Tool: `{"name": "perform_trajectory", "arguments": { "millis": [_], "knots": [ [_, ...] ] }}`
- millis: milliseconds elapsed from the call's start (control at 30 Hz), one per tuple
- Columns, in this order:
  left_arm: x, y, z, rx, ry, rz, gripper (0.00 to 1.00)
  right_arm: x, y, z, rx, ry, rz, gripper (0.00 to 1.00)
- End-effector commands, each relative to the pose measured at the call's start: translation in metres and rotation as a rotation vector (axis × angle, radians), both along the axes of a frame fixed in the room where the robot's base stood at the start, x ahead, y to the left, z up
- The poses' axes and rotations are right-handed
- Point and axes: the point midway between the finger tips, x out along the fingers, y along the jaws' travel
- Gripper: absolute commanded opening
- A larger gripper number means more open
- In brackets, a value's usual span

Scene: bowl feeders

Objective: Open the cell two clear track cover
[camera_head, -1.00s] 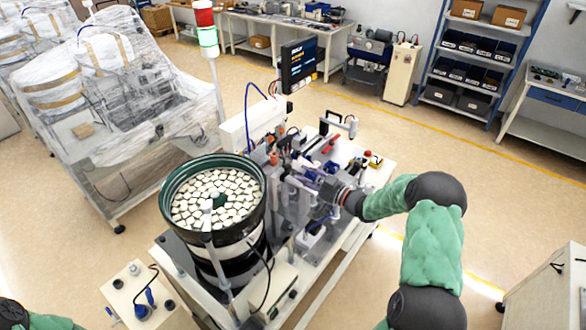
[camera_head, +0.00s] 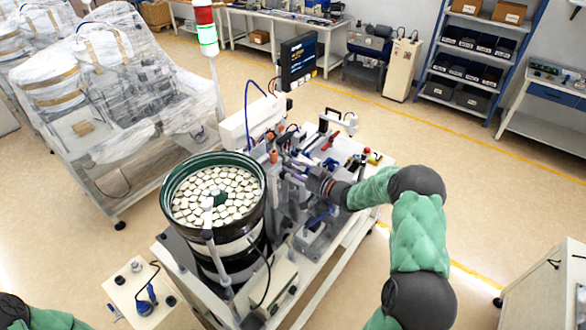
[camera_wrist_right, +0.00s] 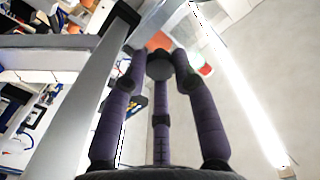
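My right gripper (camera_head: 293,167) reaches in from the right over the middle of the machine on the white cart. In the right wrist view its three purple fingers (camera_wrist_right: 160,68) stand straight with gaps between the tips. They look open, with nothing seen held. A long pale grey bar (camera_wrist_right: 80,108) runs close beside the fingers on the left of that view. I cannot make out the clear track cover; it is transparent or hidden among the dense parts around the gripper. My left gripper is out of view; only part of the left arm shows at lower left.
The bowl feeder (camera_head: 214,198), full of pale parts, stands left of the gripper. A dark display (camera_head: 297,60) and a red-and-white signal tower (camera_head: 206,30) rise behind. A wrapped machine (camera_head: 120,105) is at left. The floor right of the cart (camera_head: 345,262) is largely clear.

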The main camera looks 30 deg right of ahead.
Motion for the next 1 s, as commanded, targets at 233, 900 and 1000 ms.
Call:
{"name": "perform_trajectory", "arguments": {
  "millis": [233, 900, 1000],
  "knots": [
    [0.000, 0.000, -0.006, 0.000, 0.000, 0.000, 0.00, -0.032, -0.017, 0.001, -0.003, -0.003, -0.007, 0.00],
    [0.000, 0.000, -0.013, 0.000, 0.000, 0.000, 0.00, -0.114, -0.049, 0.003, -0.002, -0.005, -0.002, 0.00],
    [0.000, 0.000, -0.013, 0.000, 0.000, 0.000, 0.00, -0.114, -0.049, 0.003, -0.002, -0.005, -0.002, 0.31]
  ]
}}
